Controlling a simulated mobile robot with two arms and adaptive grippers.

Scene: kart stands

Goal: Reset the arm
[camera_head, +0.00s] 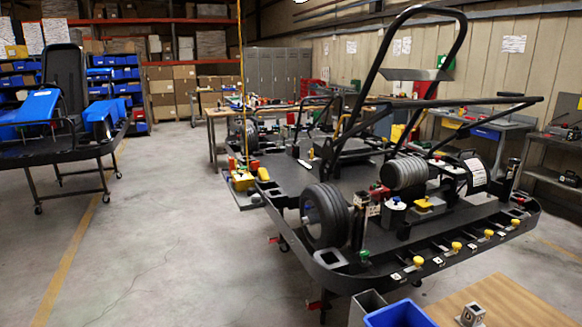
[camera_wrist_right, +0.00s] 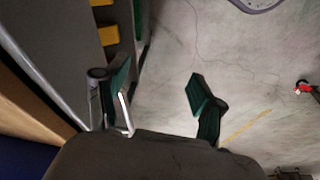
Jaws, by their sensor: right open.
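My right gripper (camera_wrist_right: 158,98) shows in the right wrist view. Its two fingers with green pads stand wide apart, and nothing is between them. Bare concrete floor shows behind and between the fingers. The left finger is close in the picture to a dark grey edge with yellow parts; I cannot tell whether they touch. Neither of my arms shows in the head view, and my left gripper is in no view.
A black kart frame (camera_head: 330,172) on a wheeled stand fills the right half of the head view. A blue bin (camera_head: 400,315) and a wooden tabletop (camera_head: 510,302) are at the bottom right. Another kart stand (camera_head: 60,152) is at the left. The floor (camera_head: 170,240) between is clear.

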